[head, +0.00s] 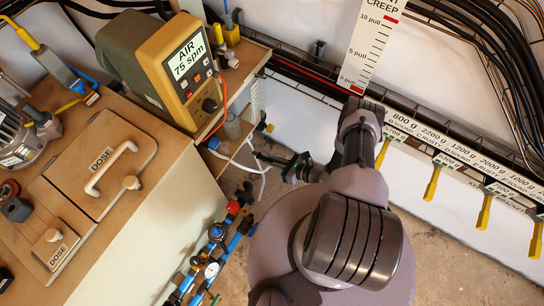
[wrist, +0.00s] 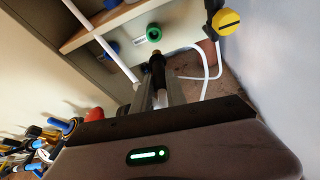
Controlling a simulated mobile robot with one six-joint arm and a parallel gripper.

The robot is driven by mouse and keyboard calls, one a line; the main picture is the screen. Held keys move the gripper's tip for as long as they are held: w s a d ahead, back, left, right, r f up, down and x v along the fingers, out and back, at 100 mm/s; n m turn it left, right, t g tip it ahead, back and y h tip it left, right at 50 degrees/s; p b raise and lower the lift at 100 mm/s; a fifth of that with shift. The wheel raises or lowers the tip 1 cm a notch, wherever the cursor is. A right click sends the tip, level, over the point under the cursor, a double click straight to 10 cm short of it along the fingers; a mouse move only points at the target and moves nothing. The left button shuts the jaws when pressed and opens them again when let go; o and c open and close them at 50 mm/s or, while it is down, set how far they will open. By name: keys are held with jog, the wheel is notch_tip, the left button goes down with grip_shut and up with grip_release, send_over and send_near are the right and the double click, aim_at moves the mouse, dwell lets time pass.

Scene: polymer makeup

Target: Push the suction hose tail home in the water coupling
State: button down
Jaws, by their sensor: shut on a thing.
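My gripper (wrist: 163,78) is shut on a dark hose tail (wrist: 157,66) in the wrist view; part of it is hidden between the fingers. A white hose (wrist: 206,76) loops beside the fingers. A green ring-shaped coupling (wrist: 153,32) faces me on the cabinet just beyond the tail's tip, with a small gap showing between them in the picture. A blue coupling (wrist: 111,47) sits to its left. I cannot tell by label which is the water coupling. In the head view my gripper (head: 277,162) reaches left toward the shelf unit, and the tail is too small to make out.
A yellow knob (wrist: 227,21) stands right of the couplings, near the white wall. A wooden shelf edge (wrist: 88,38) crosses behind. The yellow AIR pump unit (head: 178,62) sits above.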

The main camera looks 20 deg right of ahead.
jog(key=shift+w+a, duration=0.55)
jog(key=shift+w, duration=0.25)
jog(key=shift+w+a, duration=0.6)
jog(key=shift+w, duration=0.2)
jog(key=shift+w+a, duration=0.55)
jog(key=shift+w, duration=0.25)
jog(key=shift+w+a, duration=0.5)
jog(key=shift+w, duration=0.2)
jog(key=shift+w+a, duration=0.5)
jog(key=shift+w, duration=0.15)
jog(key=c, duration=1.3)
grip_release()
jog(key=shift+o, duration=0.2)
jog(key=p, duration=0.6)
send_near(260, 155)
notch_tip(260, 155, up, 3)
jog(key=s+d, duration=0.2)
jog(key=shift+s+d, duration=0.1)
jog(key=shift+s, duration=0.1)
